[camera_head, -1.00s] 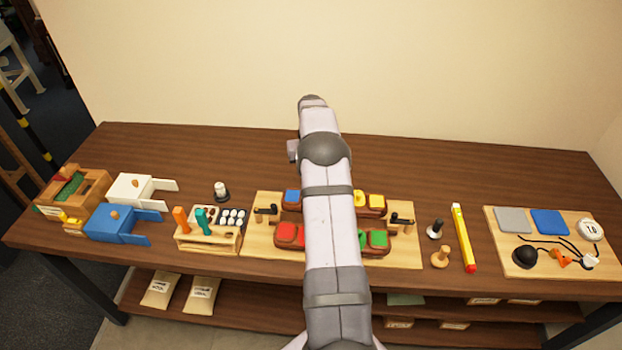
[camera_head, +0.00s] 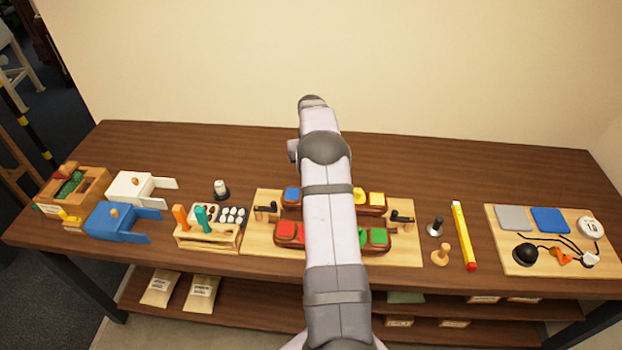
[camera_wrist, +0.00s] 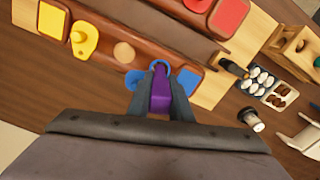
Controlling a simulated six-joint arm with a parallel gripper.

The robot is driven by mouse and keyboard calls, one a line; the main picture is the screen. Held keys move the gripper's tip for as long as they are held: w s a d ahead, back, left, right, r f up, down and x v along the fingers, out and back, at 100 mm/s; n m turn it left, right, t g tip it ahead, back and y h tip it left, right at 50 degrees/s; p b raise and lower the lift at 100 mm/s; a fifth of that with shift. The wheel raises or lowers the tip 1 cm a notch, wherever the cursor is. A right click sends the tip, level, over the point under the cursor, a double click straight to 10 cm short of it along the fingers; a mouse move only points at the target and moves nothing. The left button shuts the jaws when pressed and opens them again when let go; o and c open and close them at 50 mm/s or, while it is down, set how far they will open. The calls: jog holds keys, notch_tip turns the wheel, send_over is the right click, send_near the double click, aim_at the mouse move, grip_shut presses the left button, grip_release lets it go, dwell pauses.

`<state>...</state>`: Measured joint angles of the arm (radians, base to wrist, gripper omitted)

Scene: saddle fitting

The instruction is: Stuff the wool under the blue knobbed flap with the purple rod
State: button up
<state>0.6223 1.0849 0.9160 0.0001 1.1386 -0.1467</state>
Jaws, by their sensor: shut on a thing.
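My gripper (camera_wrist: 160,95) is shut on the purple rod (camera_wrist: 160,88) in the wrist view. The rod points at the far pad of the brown saddle panel (camera_wrist: 112,62). Its tip is close to a blue rounded part (camera_wrist: 158,66), seemingly the blue knobbed flap; more blue shows left of the fingers. I cannot tell whether the tip touches it. A tan round thing (camera_wrist: 124,52) sits beside it; I cannot tell whether it is wool. A yellow knobbed flap (camera_wrist: 86,38) and a blue square (camera_wrist: 188,80) lie on the same panel. In the head view my arm hides the gripper and rod.
The saddle board (camera_head: 258,238) has dark pegs (camera_head: 402,218) at both sides. A rack (camera_head: 210,238) with orange and teal handles, a blue box (camera_head: 112,222) and a white box (camera_head: 132,186) stand left. A yellow stick (camera_head: 462,235) lies right. The table's back is clear.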

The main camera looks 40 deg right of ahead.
dwell(0.5)
jog(key=shift+r+p, duration=2.8)
jog(key=shift+r, duration=1.2)
jog(key=shift+w+a+f, duration=0.1)
